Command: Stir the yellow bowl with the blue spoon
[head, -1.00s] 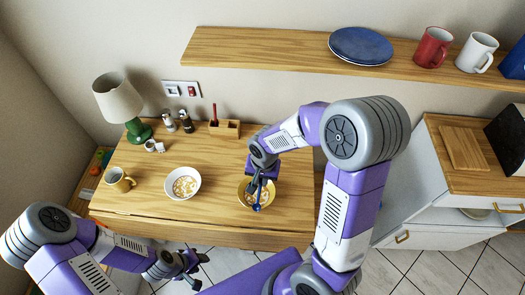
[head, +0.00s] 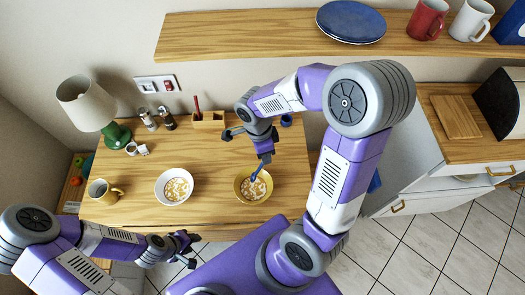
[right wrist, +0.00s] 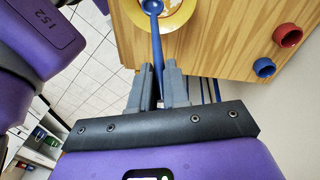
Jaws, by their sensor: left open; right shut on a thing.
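The yellow bowl (head: 238,191) stands upright near the table's front edge, with pale contents and light pieces in it. My right gripper (head: 265,154) is behind and above the bowl, shut on the blue spoon (head: 259,168). The spoon slants down, its head over the bowl's inside; I cannot tell whether it touches the contents. In the right wrist view the spoon (right wrist: 157,45) runs from between the fingers (right wrist: 160,90) to the yellow bowl (right wrist: 185,14). My left gripper (head: 188,245) is open and empty in front of the table.
A white bowl (head: 161,194) with similar contents stands left of the yellow bowl. A wooden caddy (head: 208,120) stands at the back. Red (right wrist: 287,35) and blue (right wrist: 263,67) cups show in the wrist view.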

